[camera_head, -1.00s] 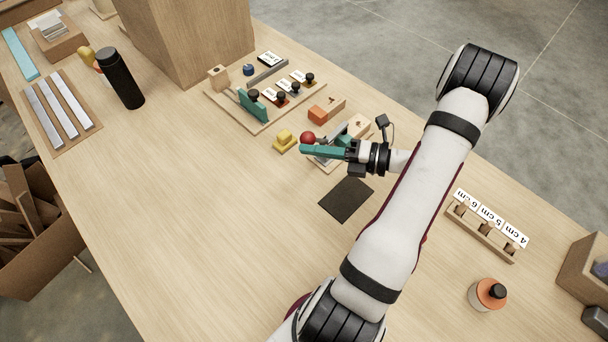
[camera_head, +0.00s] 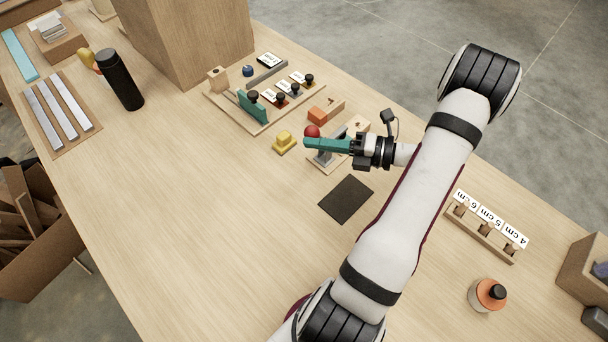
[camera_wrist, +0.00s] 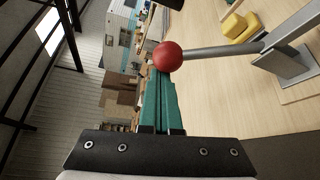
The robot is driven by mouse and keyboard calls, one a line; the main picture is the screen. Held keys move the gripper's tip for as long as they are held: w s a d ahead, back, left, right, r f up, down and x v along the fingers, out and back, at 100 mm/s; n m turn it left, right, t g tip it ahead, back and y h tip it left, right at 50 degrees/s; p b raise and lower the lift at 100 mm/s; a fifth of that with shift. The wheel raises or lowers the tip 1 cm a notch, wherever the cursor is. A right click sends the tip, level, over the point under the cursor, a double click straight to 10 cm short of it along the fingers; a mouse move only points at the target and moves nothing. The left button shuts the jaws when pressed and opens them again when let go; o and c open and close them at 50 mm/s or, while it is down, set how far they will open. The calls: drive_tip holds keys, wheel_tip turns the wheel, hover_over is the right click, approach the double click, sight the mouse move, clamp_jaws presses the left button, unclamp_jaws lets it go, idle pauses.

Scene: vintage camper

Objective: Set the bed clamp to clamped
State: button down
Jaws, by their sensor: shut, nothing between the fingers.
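The bed clamp has a grey metal lever arm (camera_wrist: 222,51) ending in a red ball knob (camera_wrist: 167,57); the knob also shows in the head view (camera_head: 312,131). Its grey upright (camera_wrist: 287,64) stands on a light wooden base (camera_head: 318,163), partly hidden behind my gripper in the head view. The lever lies aslant in the head view, knob end to the left. My gripper (camera_head: 308,144) has teal fingers, shut and empty. In the wrist view the fingertips (camera_wrist: 160,76) are right at the knob; I cannot tell whether they touch it.
A yellow block (camera_head: 285,141) sits left of the clamp, and an orange-ended wooden block (camera_head: 320,114) behind it. A wooden board (camera_head: 222,101) with labelled knobs stands farther back. A dark mat (camera_head: 346,199) lies in front. The left-middle tabletop is clear.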

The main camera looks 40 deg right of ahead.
drive_tip(key=a, duration=0.4)
drive_tip(key=f+v, duration=0.1)
drive_tip(key=v, duration=0.9)
drive_tip(key=shift+s, duration=0.4)
drive_tip(key=shift+d, duration=0.15)
drive_tip(key=w+a+r+n+g, duration=0.1)
drive_tip(key=a+r+n+g, duration=0.2)
drive_tip(key=a+n+g, duration=0.3)
drive_tip(key=w+a+r+n+g+y, duration=0.1)
drive_tip(key=a+r+n+g, duration=0.15)
drive_tip(key=a+n, duration=0.65)
drive_tip(key=w+a+r+n+g, duration=0.1)
drive_tip(key=a+r+n+g, duration=0.1)
drive_tip(key=a+n+g, duration=0.45)
drive_tip(key=s+a+n+h, duration=0.6)
drive_tip(key=a+n+h, duration=0.1)
drive_tip(key=n, duration=1.1)
drive_tip(key=shift+s+a+r, duration=0.2)
drive_tip(key=shift+s+r, duration=0.2)
drive_tip(key=shift+r, duration=0.05)
